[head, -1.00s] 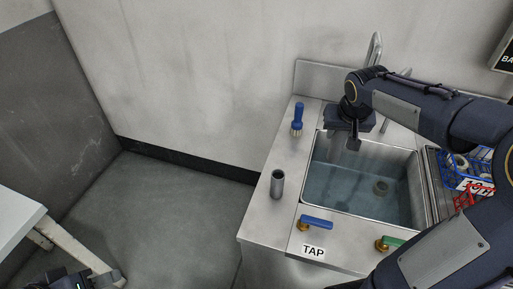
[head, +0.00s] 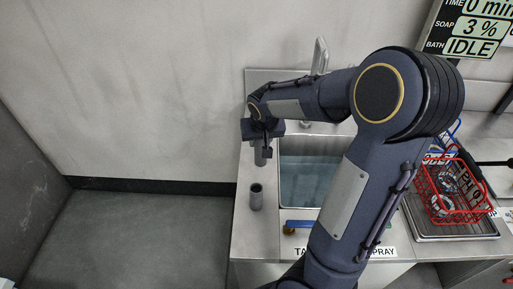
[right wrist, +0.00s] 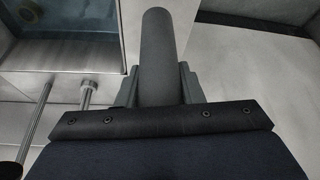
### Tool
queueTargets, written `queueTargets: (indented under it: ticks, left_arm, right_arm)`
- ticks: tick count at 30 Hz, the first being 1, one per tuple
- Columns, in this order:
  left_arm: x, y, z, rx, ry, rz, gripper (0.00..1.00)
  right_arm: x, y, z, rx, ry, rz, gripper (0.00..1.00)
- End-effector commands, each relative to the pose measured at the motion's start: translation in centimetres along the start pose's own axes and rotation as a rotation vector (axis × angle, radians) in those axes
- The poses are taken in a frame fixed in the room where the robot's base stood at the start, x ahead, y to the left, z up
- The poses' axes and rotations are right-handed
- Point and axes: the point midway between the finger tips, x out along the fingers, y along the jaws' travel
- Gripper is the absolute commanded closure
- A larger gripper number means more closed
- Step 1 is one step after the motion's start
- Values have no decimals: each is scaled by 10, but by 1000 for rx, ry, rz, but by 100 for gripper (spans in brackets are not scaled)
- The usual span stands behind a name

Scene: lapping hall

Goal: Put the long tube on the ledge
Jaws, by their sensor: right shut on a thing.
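The long tube (head: 260,154) is a plain grey cylinder, held roughly upright in my right gripper (head: 263,138). In the right wrist view the tube (right wrist: 157,50) runs between the two jaws, which are shut on it. The gripper is over the back part of the steel ledge (head: 263,230), left of the sink. I cannot tell whether the tube's lower end touches the ledge. A shorter-looking grey tube (head: 256,197) stands upright on the ledge, nearer to me and apart from the held one. My left gripper is not in view.
The sink (head: 305,182) holds water and is partly hidden by my right arm. A red wire basket (head: 445,198) stands on the drainer at right. Open floor lies left of the ledge.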

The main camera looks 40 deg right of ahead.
Motion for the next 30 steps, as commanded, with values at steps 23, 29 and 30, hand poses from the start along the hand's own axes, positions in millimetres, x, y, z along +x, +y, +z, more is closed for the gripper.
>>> queueTargets:
  ticks: [23,29,30]
  left_arm:
    - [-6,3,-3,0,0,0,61]
    - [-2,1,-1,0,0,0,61]
    - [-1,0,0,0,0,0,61]
  right_arm:
    - [73,-4,-3,1,2,-1,92]
    - [77,-4,-1,1,2,-1,92]
    - [78,-4,-1,1,2,-1,92]
